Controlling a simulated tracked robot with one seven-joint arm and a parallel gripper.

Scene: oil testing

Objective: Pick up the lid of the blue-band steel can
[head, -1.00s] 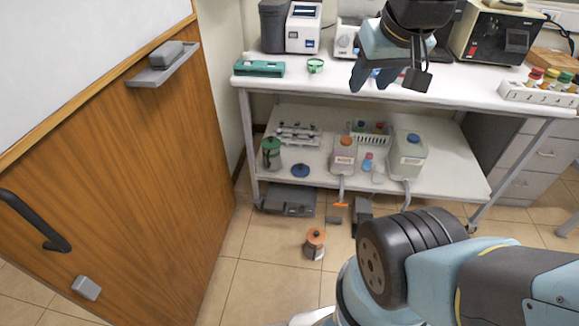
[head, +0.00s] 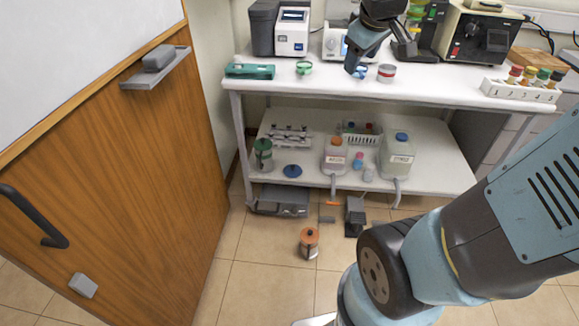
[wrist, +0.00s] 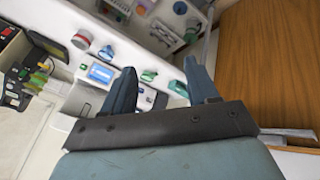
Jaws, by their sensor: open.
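The blue-band can (head: 361,71) stands on the white bench top, partly hidden behind one finger of my gripper (head: 379,57). Its blue shows in the wrist view (wrist: 107,52), left of the fingers. Whether its lid is on it is too small to tell. My gripper (wrist: 160,67) is open and empty, over the bench and apart from the can. A red-band can (head: 386,73) stands just right of it, and a green-banded one (head: 304,68) stands further left.
A green case (head: 250,71) lies at the bench's left end. Instruments (head: 291,32) line the back. A numbered rack (head: 520,89) with several bottles is at right. A blue disc (head: 292,171) lies on the lower shelf. The wooden door (head: 130,180) stands at left.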

